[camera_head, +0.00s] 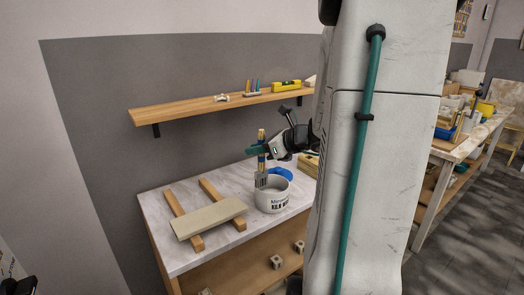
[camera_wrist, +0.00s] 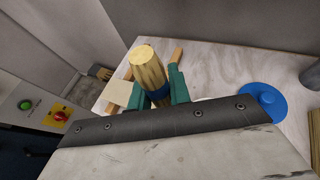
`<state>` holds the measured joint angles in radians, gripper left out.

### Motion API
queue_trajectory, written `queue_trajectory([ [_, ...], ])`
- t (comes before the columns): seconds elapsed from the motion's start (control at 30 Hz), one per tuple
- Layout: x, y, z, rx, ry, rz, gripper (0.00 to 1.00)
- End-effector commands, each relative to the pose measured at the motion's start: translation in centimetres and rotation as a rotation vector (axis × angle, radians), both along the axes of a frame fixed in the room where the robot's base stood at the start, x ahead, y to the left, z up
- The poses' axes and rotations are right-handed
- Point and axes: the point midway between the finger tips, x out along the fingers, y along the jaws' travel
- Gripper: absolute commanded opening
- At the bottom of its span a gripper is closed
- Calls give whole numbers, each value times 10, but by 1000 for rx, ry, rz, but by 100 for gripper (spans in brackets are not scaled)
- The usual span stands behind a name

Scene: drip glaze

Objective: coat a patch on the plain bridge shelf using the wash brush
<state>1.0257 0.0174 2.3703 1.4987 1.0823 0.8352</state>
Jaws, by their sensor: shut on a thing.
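The wash brush (camera_head: 261,171) hangs upright, bristles down, with a wooden handle and a blue band. My gripper (camera_head: 259,150) has green fingers and is shut on its handle. The handle top (camera_wrist: 148,66) also shows between the fingers (camera_wrist: 158,90) in the wrist view. The bristles overlap the left rim of a white lettered bucket (camera_head: 273,199); I cannot tell whether they are inside it or in front. A plain beige board (camera_head: 210,219), seemingly the bridge shelf, lies across two wooden strips (camera_head: 184,219) left of the bucket. It shows partly in the wrist view (camera_wrist: 117,93).
A blue round lid (camera_head: 280,174) lies behind the bucket, and in the wrist view (camera_wrist: 264,100) right of my gripper. A wall shelf (camera_head: 160,115) with small items hangs above the marble-look worktop (camera_head: 155,205). A cluttered bench (camera_head: 455,146) stands at the right.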

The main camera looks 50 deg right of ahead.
Motion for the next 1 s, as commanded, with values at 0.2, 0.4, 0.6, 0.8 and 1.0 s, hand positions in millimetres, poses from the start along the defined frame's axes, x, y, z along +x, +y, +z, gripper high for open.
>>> queue_trajectory([
  [0.2,12,-53,-31,4,3,-9,0],
  [0.4,16,-71,-44,3,2,-9,0],
  [0.6,17,-71,-59,5,2,-9,0],
  [0.8,17,-69,-80,5,2,-7,0],
  [1.0,17,-69,-96,4,2,-6,0],
])
